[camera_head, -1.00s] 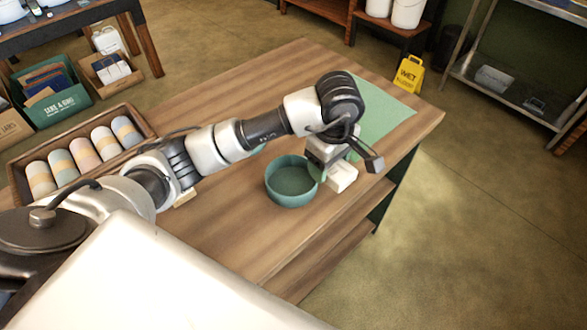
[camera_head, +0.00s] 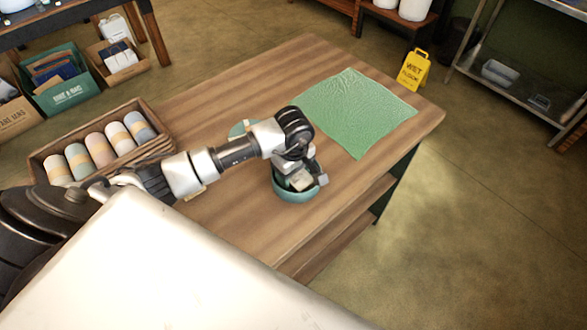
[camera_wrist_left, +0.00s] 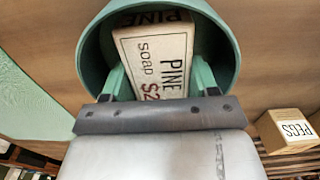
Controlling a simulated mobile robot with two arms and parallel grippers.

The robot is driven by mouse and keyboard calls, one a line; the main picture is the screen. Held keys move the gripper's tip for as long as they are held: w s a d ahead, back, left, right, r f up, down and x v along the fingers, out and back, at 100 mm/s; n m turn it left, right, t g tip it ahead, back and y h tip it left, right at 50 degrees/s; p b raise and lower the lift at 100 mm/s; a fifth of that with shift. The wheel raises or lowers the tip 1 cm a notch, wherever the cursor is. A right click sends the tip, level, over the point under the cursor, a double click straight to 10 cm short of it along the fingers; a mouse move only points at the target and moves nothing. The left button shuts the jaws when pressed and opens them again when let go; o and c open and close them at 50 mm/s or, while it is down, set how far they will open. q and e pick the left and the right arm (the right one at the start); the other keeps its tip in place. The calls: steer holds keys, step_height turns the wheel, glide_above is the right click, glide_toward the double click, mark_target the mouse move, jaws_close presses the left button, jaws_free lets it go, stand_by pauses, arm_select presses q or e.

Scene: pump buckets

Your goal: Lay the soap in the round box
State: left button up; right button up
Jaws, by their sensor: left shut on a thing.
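The round box (camera_head: 296,196) is a teal, open-topped tub on the wooden table. It also shows in the left wrist view (camera_wrist_left: 92,60). The soap (camera_head: 301,181) is a pale block, and its "PINE SOAP" label shows in the left wrist view (camera_wrist_left: 158,48). My left gripper (camera_head: 308,180) is shut on the soap and holds it at the round box's mouth, within its rim as seen from above. The gripper hides part of the box. I cannot tell whether the soap touches the bottom. My right gripper is not in view.
A textured green mat (camera_head: 360,108) lies at the table's far right. A wooden tray (camera_head: 50,150) of several banded rolls stands at the left. A teal round piece (camera_head: 237,128) is partly hidden behind my arm. A box labelled "PEGS" (camera_wrist_left: 287,130) shows in the wrist view.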

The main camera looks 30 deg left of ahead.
arm_select(q)
steer(key=shift+f, duration=0.1)
steer(key=shift+f+b, duration=0.1)
steer(key=shift+b, duration=0.2)
steer(key=o, duration=0.7)
steer(key=shift+r+p, duration=0.3)
steer(key=shift+p, duration=0.05)
steer(key=shift+r+b, duration=0.3)
step_height(320, 180, up, 11)
steer(key=b, duration=0.3)
steer(key=shift+r, duration=0.15)
